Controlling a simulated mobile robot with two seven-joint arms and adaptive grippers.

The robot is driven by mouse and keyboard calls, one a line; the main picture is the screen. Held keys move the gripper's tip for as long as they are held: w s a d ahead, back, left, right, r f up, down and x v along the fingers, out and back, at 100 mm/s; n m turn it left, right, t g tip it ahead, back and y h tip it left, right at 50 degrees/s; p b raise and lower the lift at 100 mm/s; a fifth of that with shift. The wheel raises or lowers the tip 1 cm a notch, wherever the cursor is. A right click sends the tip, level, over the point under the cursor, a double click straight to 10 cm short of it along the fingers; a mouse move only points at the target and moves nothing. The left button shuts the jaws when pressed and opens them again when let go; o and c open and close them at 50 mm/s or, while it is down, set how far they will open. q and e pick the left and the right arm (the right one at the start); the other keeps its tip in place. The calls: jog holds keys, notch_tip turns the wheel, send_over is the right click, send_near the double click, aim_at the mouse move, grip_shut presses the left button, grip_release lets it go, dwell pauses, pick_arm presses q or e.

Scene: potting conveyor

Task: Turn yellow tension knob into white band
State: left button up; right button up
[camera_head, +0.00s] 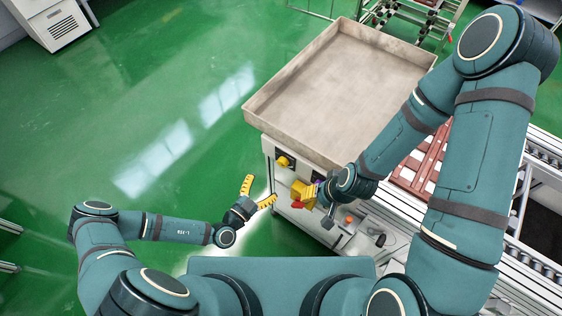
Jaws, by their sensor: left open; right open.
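A yellow knob (284,161) sits on a dark plate on the front of the machine, below the grey tray; I take it to be the tension knob. The white band cannot be made out at this size. My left gripper (262,188) is open and empty, its yellow fingers spread, below and left of the knob and apart from it. My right gripper (302,193) is open, below and right of the knob, in front of the machine's panel. Its fingers overlap in this view and hide part of the panel behind.
The large grey tray (272,119) tops the machine. A red part (297,204) shows below my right gripper. An orange button (349,219) and a black knob (380,239) are at the lower right. A conveyor (535,262) runs along the right. Green floor is clear at left.

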aim_at(281, 165)
pick_arm(q)
jog(key=x, duration=1)
jog(key=shift+w+d, duration=0.15)
jog(key=shift+w, duration=0.15)
jog(key=c, duration=1.2)
